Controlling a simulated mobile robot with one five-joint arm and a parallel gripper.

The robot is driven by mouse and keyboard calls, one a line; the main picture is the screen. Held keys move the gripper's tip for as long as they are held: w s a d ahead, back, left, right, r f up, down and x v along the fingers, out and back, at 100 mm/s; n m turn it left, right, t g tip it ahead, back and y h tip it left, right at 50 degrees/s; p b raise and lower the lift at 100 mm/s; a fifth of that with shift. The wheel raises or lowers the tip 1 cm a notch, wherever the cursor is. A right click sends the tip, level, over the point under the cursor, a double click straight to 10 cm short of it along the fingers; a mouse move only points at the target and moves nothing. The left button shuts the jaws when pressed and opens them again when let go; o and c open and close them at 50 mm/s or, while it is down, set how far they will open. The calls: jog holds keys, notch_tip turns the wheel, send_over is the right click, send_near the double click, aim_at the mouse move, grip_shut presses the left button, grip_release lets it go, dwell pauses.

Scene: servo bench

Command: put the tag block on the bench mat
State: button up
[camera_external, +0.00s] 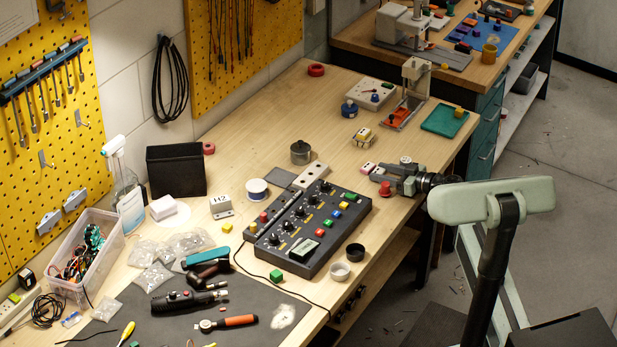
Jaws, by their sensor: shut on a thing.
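A small grey block with a white "H2" label (221,207) stands on the wooden bench, left of the control box; it looks like the tag block, but I cannot be sure. The dark grey bench mat (245,330) lies at the near end of the bench, with tools on it. My gripper (387,184) is over the bench's right edge, pointing left, well away from the labelled block and the mat. It is shut on a small red piece at its tips, partly hidden by the jaws. A white and red block (368,169) is just beyond the tips.
The black control box (308,228) with coloured knobs stands between my gripper and the mat.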

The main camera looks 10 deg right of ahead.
jog(key=shift+f, duration=0.1)
jog(key=o, duration=1)
jog(key=shift+s+d+r, duration=0.15)
jog(key=shift+r, duration=0.1)
jog(key=p+v, duration=0.1)
jog(key=v, duration=0.6)
jog(key=shift+f, duration=0.1)
jog(key=o, duration=0.4)
